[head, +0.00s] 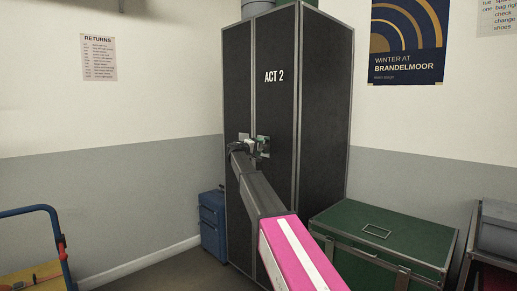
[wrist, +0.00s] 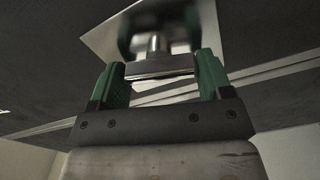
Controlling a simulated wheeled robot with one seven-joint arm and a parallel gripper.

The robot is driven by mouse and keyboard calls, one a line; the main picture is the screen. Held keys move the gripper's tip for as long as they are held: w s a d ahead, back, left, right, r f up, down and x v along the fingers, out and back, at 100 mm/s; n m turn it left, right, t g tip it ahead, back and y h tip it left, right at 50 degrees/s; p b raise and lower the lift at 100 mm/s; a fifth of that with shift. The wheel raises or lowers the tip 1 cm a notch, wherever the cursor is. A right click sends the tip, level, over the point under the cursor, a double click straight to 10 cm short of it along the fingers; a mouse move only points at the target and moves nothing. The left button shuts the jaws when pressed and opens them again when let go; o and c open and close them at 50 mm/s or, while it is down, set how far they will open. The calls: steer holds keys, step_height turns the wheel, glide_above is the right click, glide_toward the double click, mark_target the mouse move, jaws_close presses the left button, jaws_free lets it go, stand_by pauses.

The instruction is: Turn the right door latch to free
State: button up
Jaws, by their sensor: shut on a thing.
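The tall black wardrobe case (head: 274,80) is marked ACT 2, with its front doors closed. The right door latch (head: 264,141) is a small fitting on a plate beside the seam between the doors. My gripper (head: 252,147) is at it, mostly hidden by my wrist. In the wrist view my gripper's green fingers (wrist: 160,78) are on either side of a grey metal handle (wrist: 158,66) and shut on it. Behind it are a short round stem and a blurred dark part against a light plate (wrist: 100,38). I cannot read the latch's angle clearly.
A second small light plate (head: 244,136) is on the left door. A green trunk (head: 375,235) stands right of the case, and a blue case (head: 213,222) stands left. A blue-railed cart (head: 40,211) is at far left. Open floor lies in front of the left wall.

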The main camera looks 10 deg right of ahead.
steer(key=shift+n, duration=1.4)
steer(key=shift+f, duration=0.1)
steer(key=o, duration=0.9)
steer(key=shift+a, duration=0.1)
steer(key=v, duration=1)
steer(key=shift+s+a, duration=0.2)
steer(key=shift+a, duration=0.05)
